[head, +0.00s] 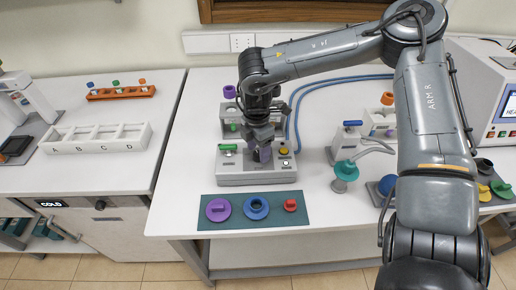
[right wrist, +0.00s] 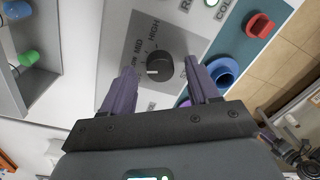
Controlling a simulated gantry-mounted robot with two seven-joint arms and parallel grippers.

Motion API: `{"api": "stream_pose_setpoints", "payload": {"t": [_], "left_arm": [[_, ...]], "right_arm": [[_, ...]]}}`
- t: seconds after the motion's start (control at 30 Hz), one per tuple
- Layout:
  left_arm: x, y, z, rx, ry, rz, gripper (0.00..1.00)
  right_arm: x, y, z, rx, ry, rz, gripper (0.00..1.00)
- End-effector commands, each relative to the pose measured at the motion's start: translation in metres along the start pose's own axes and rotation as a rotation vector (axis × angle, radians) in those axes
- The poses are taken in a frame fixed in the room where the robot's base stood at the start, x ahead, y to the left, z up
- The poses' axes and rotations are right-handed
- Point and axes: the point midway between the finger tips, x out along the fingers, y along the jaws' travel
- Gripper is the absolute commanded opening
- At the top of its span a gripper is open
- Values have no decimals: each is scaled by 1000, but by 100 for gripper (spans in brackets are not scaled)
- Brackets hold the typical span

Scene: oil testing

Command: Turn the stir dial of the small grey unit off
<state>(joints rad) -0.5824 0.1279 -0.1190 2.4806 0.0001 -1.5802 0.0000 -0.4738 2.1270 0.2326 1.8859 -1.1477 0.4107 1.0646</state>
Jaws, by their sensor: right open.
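The small grey unit (head: 235,180) stands on the white table, with a green knob at its left and a yellow button at its right. Its dark round stir dial (right wrist: 160,66) shows in the right wrist view, with LOW, MID and HIGH printed around it. A pale mark on the dial lies on its left side; I cannot tell exactly which setting it points at. My right gripper (head: 262,152) is over the unit, pointing down. In the right wrist view its purple fingers are open, one on each side of the dial, apart from it. My left gripper is not in view.
A green mat (head: 290,220) with purple, blue and red pieces lies in front of the unit. A grey rack (head: 228,112) stands behind it. A teal funnel-like piece (head: 345,171) is at right. The white four-slot tray (head: 95,137) is on the left table.

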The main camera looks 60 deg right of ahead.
Motion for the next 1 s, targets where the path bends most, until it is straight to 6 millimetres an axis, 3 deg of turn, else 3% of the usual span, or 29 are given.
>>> {"api": "stream_pose_setpoints", "payload": {"t": [0.43, 0.8, 1.0], "left_arm": [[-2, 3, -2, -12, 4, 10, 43], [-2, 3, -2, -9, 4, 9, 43], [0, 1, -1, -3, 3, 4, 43]], "right_arm": [[8, 0, 0, 1, 0, 0, 60], [8, 0, 0, 0, 0, 0, 4], [9, 0, 0, -14, -1, 0, 4]]}}
